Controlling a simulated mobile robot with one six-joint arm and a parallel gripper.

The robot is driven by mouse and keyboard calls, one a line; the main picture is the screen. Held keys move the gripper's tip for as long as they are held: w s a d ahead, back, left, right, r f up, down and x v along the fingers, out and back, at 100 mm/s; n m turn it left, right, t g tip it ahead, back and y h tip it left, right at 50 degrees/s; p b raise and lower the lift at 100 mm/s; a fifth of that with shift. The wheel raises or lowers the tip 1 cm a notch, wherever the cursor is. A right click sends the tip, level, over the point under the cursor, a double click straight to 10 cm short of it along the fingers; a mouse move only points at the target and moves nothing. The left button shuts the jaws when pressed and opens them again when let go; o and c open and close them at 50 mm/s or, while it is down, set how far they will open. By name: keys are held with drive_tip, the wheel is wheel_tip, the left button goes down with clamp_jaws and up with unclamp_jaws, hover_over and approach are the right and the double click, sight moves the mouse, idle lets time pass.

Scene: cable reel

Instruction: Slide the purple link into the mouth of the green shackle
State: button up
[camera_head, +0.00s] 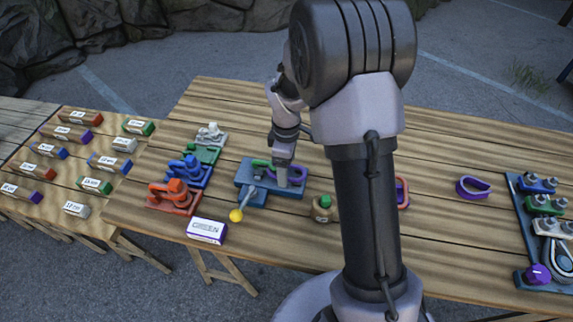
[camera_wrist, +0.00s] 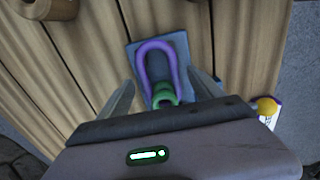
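The blue fixture plate (camera_head: 292,191) lies on the table near the middle of the head view. The green shackle (camera_head: 260,166) is on it, partly hidden by my gripper. The purple link (camera_head: 299,172) is at the plate's right end. In the wrist view, the purple link (camera_wrist: 146,66) is a rounded loop whose near end meets the green shackle (camera_wrist: 164,97); I cannot tell whether it sits inside the mouth. My gripper (camera_wrist: 165,92) is over the plate, its fingers spread on either side of the link and shackle with visible gaps.
A lever with a yellow knob (camera_head: 236,215) sticks out from the plate. Red (camera_head: 172,198), blue (camera_head: 188,172) and green (camera_head: 203,153) fixtures stand to the left. A box marked GREEN (camera_head: 206,231) is in front. A loose purple loop (camera_head: 473,188) lies at right, with free table around it.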

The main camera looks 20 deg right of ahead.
wheel_tip(320, 180, up, 18)
drive_tip(key=p, duration=0.6)
drive_tip(key=shift+f, duration=0.25)
drive_tip(key=s+a+r+m+t+b, duration=0.1)
drive_tip(key=s+a+m+t+b, duration=0.1)
drive_tip(key=s+m, duration=0.3)
drive_tip(key=s+a+r+m+t+y+b, duration=0.1)
drive_tip(key=s+a+m, duration=0.3)
drive_tip(key=s, duration=0.5)
drive_tip(key=s+a+r+m+t+y+b, duration=0.1)
drive_tip(key=s+a+r+m+t+b, duration=0.1)
drive_tip(key=s+m, duration=0.4)
drive_tip(key=shift+s+a+r+t+b, duration=0.45)
drive_tip(key=shift+s+a+b, duration=0.3)
drive_tip(key=shift+s+b, duration=0.15)
drive_tip(key=shift+d, duration=0.1)
